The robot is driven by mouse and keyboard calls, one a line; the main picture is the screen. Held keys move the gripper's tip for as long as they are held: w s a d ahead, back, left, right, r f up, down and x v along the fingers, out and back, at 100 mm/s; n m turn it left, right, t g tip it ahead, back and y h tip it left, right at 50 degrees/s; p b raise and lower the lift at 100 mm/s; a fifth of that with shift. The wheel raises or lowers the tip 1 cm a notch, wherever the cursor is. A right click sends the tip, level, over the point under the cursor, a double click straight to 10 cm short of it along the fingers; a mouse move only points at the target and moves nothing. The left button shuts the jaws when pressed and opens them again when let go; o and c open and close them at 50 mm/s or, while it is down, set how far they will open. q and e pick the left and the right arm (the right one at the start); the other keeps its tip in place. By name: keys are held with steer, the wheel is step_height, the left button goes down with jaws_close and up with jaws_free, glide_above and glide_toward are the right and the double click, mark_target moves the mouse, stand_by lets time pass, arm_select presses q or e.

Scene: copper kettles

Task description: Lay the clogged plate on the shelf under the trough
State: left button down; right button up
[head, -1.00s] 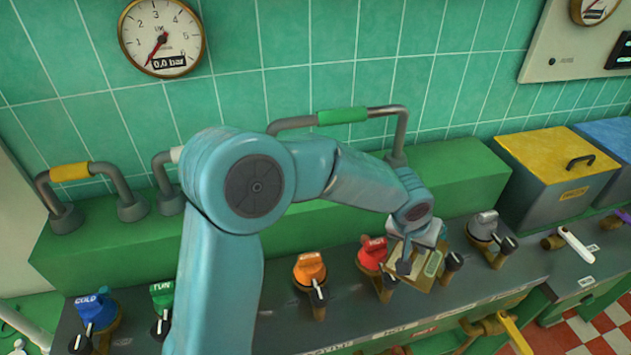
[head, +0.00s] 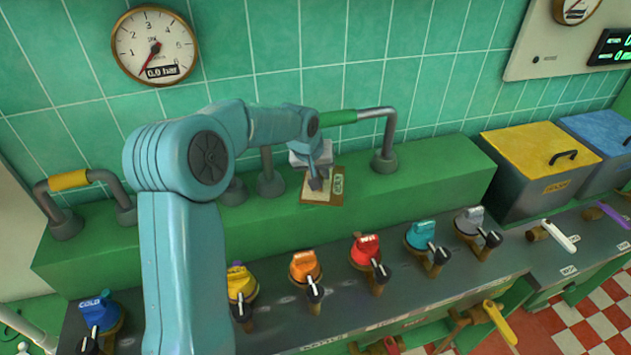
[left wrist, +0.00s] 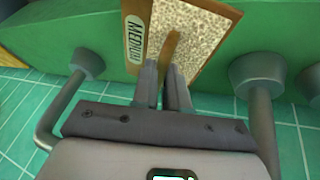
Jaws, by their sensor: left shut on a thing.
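A plate (head: 322,190) with a tan frame, a pale face and a label strip is at my left gripper (head: 318,178) in the head view. In the left wrist view the plate (left wrist: 205,42) shows a grainy, mottled cream and brown face, a brown tab and a label that seems to read MEDIUM. My left gripper (left wrist: 164,78) is shut on the plate by that tab. The plate appears over the green ledge; I cannot tell whether it touches it. I cannot make out the trough or a shelf under it. My right gripper is not in view.
A green ledge (head: 440,185) carries bent pipes, including a green-sleeved pipe (head: 388,135) close to my left gripper. A row of coloured valves, including a red valve (head: 365,248), stands in front. A yellow-lidded bin (head: 530,150) and a blue-lidded bin (head: 605,135) are at right.

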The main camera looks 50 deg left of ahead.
arm_select(q)
step_height(320, 180, down, 3)
steer(key=shift+s+d+r+p, duration=0.1)
steer(key=shift+p, duration=0.2)
steer(key=shift+f, duration=0.6)
steer(key=c, duration=1.1)
jaws_free()
steer(key=shift+c, duration=0.2)
